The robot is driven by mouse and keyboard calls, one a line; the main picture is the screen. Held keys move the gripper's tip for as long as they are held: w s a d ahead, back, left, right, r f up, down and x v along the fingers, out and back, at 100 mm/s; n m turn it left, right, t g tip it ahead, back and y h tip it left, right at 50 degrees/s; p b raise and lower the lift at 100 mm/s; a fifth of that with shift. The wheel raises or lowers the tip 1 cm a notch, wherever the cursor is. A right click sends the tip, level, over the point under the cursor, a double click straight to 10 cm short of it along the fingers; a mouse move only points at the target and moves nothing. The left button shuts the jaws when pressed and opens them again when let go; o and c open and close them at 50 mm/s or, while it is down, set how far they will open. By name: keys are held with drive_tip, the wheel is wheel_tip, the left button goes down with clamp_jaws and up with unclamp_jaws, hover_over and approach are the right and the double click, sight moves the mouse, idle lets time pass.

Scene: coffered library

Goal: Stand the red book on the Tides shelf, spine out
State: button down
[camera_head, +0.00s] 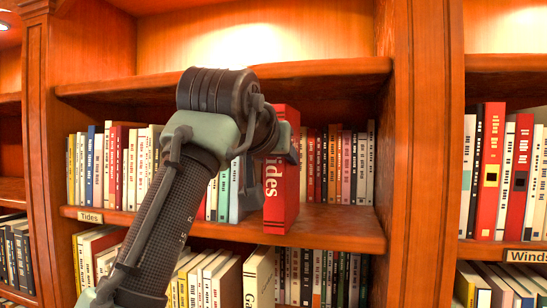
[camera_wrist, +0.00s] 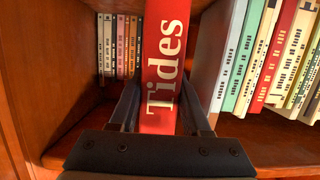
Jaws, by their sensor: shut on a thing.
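The red book (camera_head: 287,170) is upright, with its spine and white "Tides" lettering facing out. In the wrist view the red book (camera_wrist: 165,60) stands between the two fingers of my gripper (camera_wrist: 160,108), which is shut on it. In the head view my gripper (camera_head: 254,185) is at the book's left, partly hidden by my arm. The book is at the front of the Tides shelf (camera_head: 345,229), its lower end overlapping the front edge in view. I cannot tell whether its bottom touches the board. The "Tides" label (camera_head: 90,216) is at the shelf's left end.
A row of small books (camera_head: 340,165) stands further back, right of the red book. Taller books (camera_wrist: 265,55) stand close on the right in the wrist view. A wooden upright (camera_head: 412,150) bounds the shelf. The shelf below holds more books (camera_head: 320,275).

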sight(284, 175)
drive_tip(key=w+d, duration=0.2)
drive_tip(key=w, duration=0.4)
drive_tip(key=shift+w+d, duration=0.15)
drive_tip(key=shift+w, duration=0.1)
